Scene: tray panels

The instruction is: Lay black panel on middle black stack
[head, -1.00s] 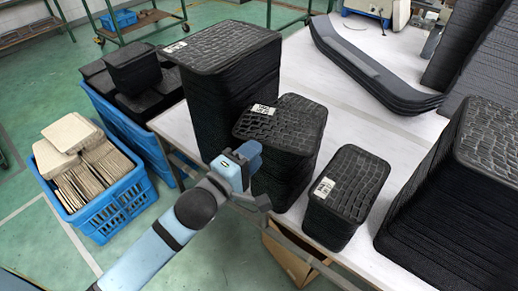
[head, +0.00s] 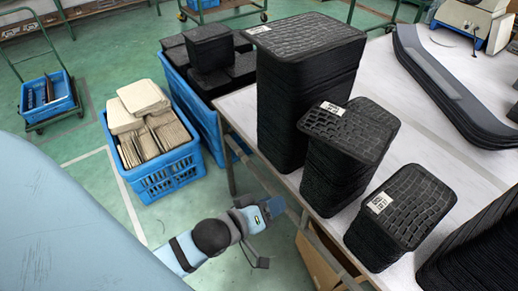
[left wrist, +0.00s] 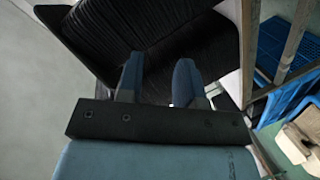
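Three black stacks stand in a row along the table edge in the head view: a tall one (head: 305,100), the middle black stack (head: 340,165) and a short one (head: 400,220). Each has a white label on its top panel. My left gripper (head: 272,207) is beside the table edge, apart from the stacks and lower than their tops in the picture. In the left wrist view its two blue fingers (left wrist: 158,68) stand apart with nothing visible between them. A dark ribbed stack (left wrist: 150,25) shows beyond them; I cannot tell which. My right gripper is not in view.
Black panels lie in a blue crate (head: 184,82) behind the table's left edge. Another blue crate (head: 168,172) on the floor holds tan panels. Long curved black parts (head: 445,85) and a further black stack (head: 480,245) are on the white table (head: 440,150).

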